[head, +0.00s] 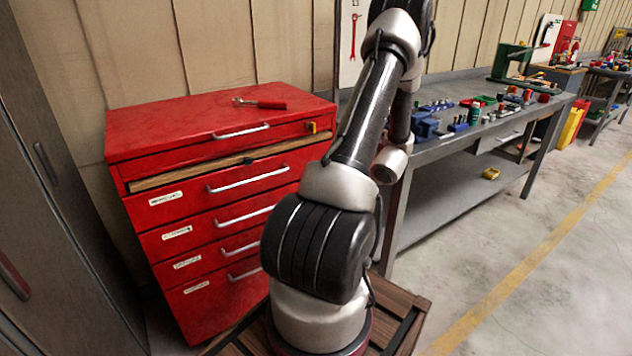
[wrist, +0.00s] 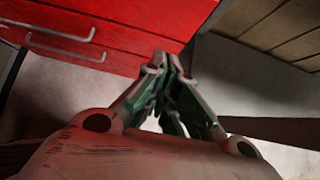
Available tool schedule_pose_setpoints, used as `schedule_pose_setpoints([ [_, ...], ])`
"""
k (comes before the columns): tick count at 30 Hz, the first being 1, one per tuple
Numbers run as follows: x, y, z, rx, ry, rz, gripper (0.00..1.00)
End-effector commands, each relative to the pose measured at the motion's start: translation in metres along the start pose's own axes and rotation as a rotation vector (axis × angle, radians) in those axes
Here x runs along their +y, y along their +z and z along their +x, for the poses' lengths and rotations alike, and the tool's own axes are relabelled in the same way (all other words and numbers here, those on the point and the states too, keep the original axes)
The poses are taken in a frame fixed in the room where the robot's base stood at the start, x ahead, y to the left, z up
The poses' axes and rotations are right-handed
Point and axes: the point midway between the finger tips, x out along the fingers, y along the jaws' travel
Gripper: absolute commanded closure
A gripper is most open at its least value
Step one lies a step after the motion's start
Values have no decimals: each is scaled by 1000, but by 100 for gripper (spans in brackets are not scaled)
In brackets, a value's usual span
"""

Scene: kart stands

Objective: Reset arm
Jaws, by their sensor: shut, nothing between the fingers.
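My gripper (wrist: 168,66) shows in the wrist view with its two green and grey fingers closed together at the tips, and nothing is between them. Behind the fingertips are the red drawer front of the cabinet (wrist: 120,20) and a grey floor. In the head view my arm stands upright and bent in front of the red tool cabinet (head: 215,230). My gripper is out of sight in the head view.
A wrench with a red handle (head: 260,103) lies on the cabinet top. A grey workbench (head: 440,152) with several tools and parts stands to the right, with a yellow item (head: 491,173) on its lower shelf. A dark locker (head: 50,200) is at the left. The right floor is clear.

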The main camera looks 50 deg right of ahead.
Motion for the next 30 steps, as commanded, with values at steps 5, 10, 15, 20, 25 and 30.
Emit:
schedule_pose_setpoints([
  [5, 0, 0, -2, 0, 0, 0, 100],
  [10, 2, 1, -2, -7, 10, -53, 100],
  [15, 46, -27, -17, 18, 176, -293, 100],
  [20, 98, -30, -67, 20, 381, -643, 100],
  [25, 156, -8, -122, 7, 600, -1072, 100],
  [30, 210, 16, -185, 0, 823, -1567, 100],
])
